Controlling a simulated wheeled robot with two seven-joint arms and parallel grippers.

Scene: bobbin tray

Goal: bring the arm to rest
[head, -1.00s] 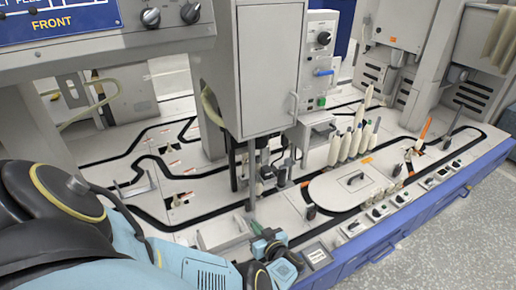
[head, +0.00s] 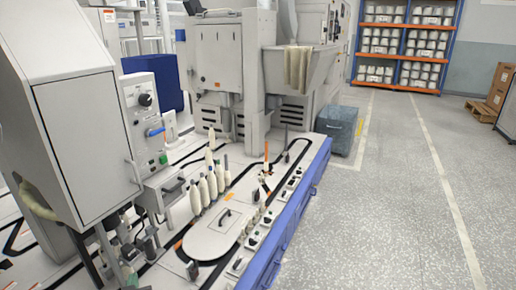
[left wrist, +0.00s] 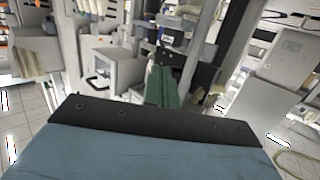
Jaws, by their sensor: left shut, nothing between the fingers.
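My left gripper (left wrist: 162,72) shows in the left wrist view as two green fingers side by side, shut with nothing between them. They point away from the blue-grey wrist body with its dark edge at the bottom of that view. My right gripper is in neither view. Several cream bobbins (head: 204,190) stand upright in a row on the grey machine deck (head: 212,238), apart from any gripper.
A grey control box (head: 146,115) with knobs rises at the left of the machine. The blue machine front edge (head: 290,225) borders open speckled floor on the right. A grey-blue bin (head: 338,128) stands beyond.

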